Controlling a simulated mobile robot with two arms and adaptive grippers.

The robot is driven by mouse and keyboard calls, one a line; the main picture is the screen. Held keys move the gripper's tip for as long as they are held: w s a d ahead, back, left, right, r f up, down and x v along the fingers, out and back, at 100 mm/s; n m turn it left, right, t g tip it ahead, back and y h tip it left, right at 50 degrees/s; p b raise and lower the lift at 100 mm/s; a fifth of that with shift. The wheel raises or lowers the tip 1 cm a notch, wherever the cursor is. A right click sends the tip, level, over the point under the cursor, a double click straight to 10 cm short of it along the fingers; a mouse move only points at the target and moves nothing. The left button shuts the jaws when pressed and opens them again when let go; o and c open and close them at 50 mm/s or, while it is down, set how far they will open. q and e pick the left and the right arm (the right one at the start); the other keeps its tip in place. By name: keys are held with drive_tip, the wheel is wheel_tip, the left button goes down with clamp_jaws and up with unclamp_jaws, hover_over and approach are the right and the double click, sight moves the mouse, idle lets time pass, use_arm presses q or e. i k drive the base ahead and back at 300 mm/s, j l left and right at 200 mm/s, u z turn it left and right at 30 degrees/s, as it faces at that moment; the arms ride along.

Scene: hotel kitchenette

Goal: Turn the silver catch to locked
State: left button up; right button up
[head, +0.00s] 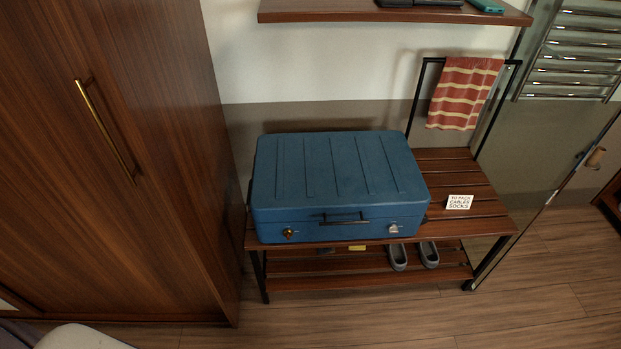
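A blue suitcase (338,180) lies flat and closed on a slatted wooden luggage bench (484,207). Its front face carries a silver catch (393,229) at the right and a brass-coloured catch (289,233) at the left. A dark handle (343,218) sits between them. The silver catch is too small to tell whether it is locked. Neither of my grippers shows in the head view.
A tall wooden wardrobe (165,130) with a brass handle (108,130) stands close at the left. Grey shoes (398,257) sit on the lower shelf. A striped towel (465,93) hangs behind. The floor in front is clear.

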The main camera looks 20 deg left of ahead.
sight(392, 228)
drive_tip(key=k+j+z, duration=0.1)
drive_tip(key=j, duration=0.35)
drive_tip(key=k+j+z, duration=0.1)
drive_tip(key=j, duration=0.35)
drive_tip(key=k+j, duration=0.15)
drive_tip(key=j, duration=0.3)
drive_tip(key=k+j+z, duration=0.15)
drive_tip(key=j, duration=0.25)
drive_tip(key=i, duration=0.05)
